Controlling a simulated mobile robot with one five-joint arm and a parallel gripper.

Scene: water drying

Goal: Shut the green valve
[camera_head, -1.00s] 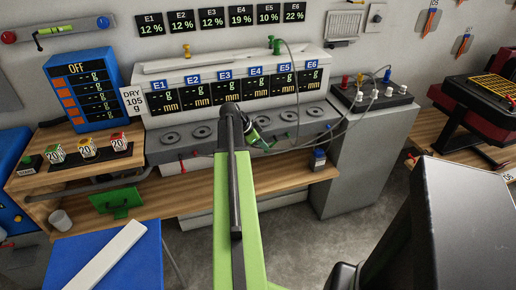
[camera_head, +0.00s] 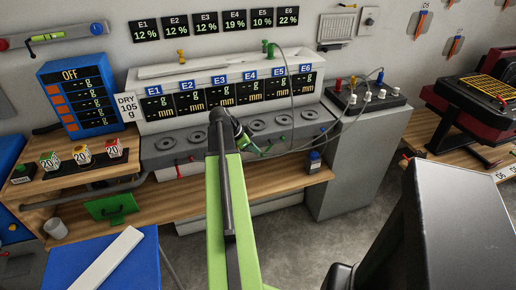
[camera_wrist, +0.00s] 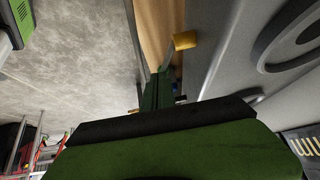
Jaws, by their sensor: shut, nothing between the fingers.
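A small green valve (camera_head: 268,48) stands on top of the grey machine, above its E4 and E5 labels in the head view. A thin cable hangs down beside it. My gripper (camera_head: 262,152) is in front of the machine's lower ledge, well below and apart from the green valve. It is shut and empty. In the wrist view the fingers of my gripper (camera_wrist: 162,88) point toward a wooden surface, with a small yellow piece (camera_wrist: 185,41) near their tips. I cannot tell what that piece belongs to. The green valve cannot be made out in the wrist view.
A yellow valve (camera_head: 181,56) stands farther left on the machine (camera_head: 165,143). Cables run from it to a box of knobs (camera_head: 375,95) on a grey cabinet (camera_head: 345,165). The wooden shelf (camera_head: 190,200) lies below. Open floor (camera_head: 285,235) shows in front.

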